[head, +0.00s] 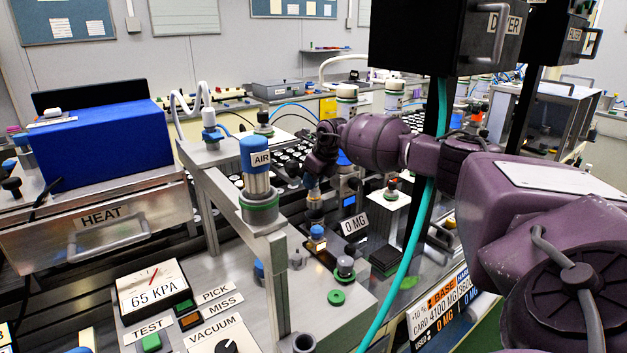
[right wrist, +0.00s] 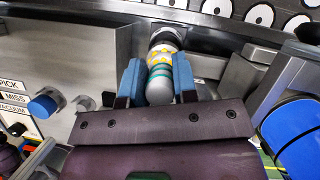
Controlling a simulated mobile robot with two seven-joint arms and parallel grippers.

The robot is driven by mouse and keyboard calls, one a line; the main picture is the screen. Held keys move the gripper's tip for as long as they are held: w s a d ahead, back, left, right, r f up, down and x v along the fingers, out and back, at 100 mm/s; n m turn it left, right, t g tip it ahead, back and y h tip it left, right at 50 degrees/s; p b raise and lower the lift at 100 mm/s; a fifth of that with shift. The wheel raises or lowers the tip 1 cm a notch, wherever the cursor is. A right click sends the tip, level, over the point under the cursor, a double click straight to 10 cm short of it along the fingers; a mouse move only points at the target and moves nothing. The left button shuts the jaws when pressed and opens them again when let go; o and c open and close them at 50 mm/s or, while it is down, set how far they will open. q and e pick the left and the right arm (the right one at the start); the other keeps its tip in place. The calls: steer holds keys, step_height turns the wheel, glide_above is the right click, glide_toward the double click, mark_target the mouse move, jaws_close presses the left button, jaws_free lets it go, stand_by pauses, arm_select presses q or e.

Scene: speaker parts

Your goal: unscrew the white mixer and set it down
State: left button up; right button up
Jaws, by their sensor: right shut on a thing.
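My right gripper (head: 313,182) points down over the bench in the middle of the head view. In the right wrist view its two blue fingers (right wrist: 157,84) are closed on the sides of a pale cylindrical piece, which I take to be the white mixer (right wrist: 159,92). This piece has a rounded grey end, teal bands and a white part with yellow dots. Its far end meets a dark round socket or collar; I cannot tell whether it is still engaged there. In the head view the piece below the fingers is small and partly hidden. My left gripper is not in view.
The AIR cylinder (head: 257,178) on its grey frame stands left of the gripper. A teal hose (head: 416,235) hangs in front. A blue knob (right wrist: 43,106) shows in the wrist view.

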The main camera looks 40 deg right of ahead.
steer(key=n, duration=0.2)
steer(key=n+y, duration=0.1)
steer(key=n, duration=0.1)
steer(key=shift+a+n+g+y, duration=0.1)
steer(key=shift+n+g+y, duration=0.2)
steer(key=shift+n+g, duration=0.1)
steer(key=o, duration=0.5)
steer(key=m+h, duration=0.1)
steer(key=m, duration=0.2)
steer(key=m+t+h, duration=0.1)
steer(key=m, duration=0.4)
steer(key=m+h, duration=0.1)
steer(key=m, duration=0.1)
steer(key=m+h, duration=0.1)
steer(key=m, duration=0.1)
steer(key=shift+d, duration=0.25)
steer(key=shift+h, duration=0.3)
